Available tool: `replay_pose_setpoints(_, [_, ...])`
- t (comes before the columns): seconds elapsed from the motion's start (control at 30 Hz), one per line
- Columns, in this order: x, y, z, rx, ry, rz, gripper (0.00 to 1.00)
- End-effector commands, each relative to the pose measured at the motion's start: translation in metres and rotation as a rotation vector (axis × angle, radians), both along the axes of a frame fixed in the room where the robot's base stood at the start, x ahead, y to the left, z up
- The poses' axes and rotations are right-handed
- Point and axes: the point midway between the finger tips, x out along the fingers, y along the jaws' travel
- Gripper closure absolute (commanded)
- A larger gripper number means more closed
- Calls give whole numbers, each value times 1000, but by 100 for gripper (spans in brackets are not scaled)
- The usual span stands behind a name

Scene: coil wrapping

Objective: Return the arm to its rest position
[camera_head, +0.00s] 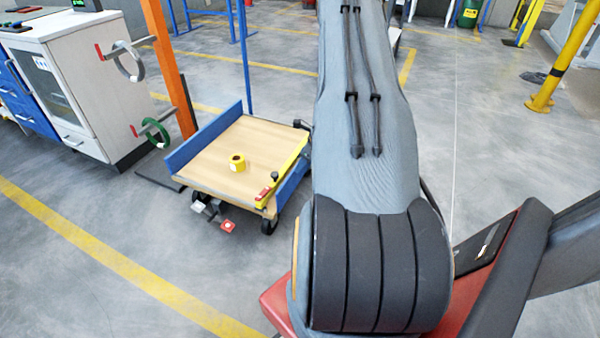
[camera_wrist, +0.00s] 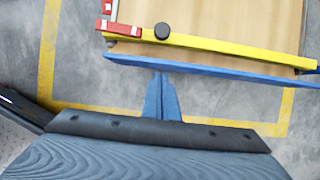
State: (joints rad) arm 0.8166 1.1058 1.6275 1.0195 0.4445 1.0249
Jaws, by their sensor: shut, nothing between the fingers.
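My arm, grey with dark cables, fills the middle of the head view and hides the floor behind it. My gripper does not show in the head view. In the wrist view my gripper (camera_wrist: 161,85) shows as two blue fingers pressed together, with nothing between them. Its tips point at the blue side rail (camera_wrist: 225,72) of a cart in that view. I cannot tell how far apart they are.
The cart, with a wooden top (camera_head: 215,160) and a yellow tape roll (camera_head: 237,162) on it, stands left of my arm. An orange post (camera_head: 171,75) and a white cabinet (camera_head: 90,85) stand farther left. A yellow post (camera_head: 565,50) is at far right. Grey floor lies between.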

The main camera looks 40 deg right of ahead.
Motion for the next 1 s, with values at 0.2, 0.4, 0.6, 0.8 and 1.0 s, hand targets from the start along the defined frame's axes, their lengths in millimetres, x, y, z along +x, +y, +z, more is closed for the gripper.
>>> replay_pose_setpoints(0.2, [11,5,37,0,1,0,100])
replay_pose_setpoints(0.4, [16,9,50,0,3,2,100])
replay_pose_setpoints(0.6, [17,10,52,1,5,1,100])
replay_pose_setpoints(0.8, [26,26,66,-14,-1,70,100])
replay_pose_setpoints(1.0, [52,112,135,-89,-31,431,100])
